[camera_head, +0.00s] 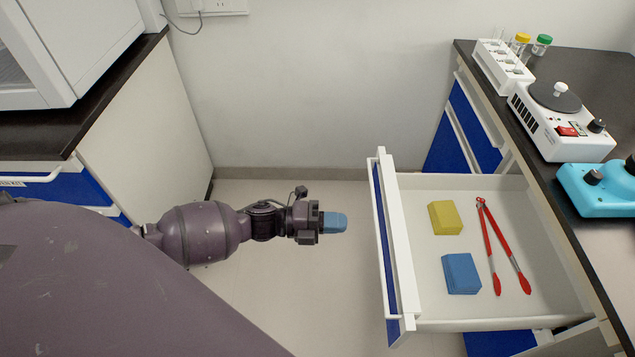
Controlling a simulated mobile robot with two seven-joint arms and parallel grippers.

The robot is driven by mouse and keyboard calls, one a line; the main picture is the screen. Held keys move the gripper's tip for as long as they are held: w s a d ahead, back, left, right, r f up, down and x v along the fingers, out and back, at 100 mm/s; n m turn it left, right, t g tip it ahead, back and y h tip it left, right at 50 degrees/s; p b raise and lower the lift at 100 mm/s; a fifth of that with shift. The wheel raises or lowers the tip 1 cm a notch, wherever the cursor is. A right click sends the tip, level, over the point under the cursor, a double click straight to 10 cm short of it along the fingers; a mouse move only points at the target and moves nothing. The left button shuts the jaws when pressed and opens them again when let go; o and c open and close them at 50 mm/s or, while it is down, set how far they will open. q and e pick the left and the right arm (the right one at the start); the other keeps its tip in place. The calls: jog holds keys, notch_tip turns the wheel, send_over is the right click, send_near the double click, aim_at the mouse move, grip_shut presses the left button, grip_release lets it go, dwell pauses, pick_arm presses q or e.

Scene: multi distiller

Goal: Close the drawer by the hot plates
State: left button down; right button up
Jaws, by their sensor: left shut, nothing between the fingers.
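The drawer (405,262) by the hot plates is pulled out to the left from the right-hand bench. Its blue and white front faces my left arm. A white hot plate (545,128) and a light blue hot plate (590,190) stand on the bench top above it. My left gripper (335,222) is shut and empty, with blue fingertips pointing right. It is left of the drawer front, with a gap between them. My right gripper is not in view.
Inside the drawer lie a yellow block (445,217), a blue block (461,273) and red tongs (497,246). A white rack (500,65) and capped bottles (541,44) stand at the bench's back. The floor between the benches is clear. A cabinet (155,140) stands at left.

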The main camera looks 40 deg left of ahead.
pick_arm(q)
jog(key=x, duration=0.5)
jog(key=shift+w+d, duration=0.2)
jog(key=shift+d, duration=0.05)
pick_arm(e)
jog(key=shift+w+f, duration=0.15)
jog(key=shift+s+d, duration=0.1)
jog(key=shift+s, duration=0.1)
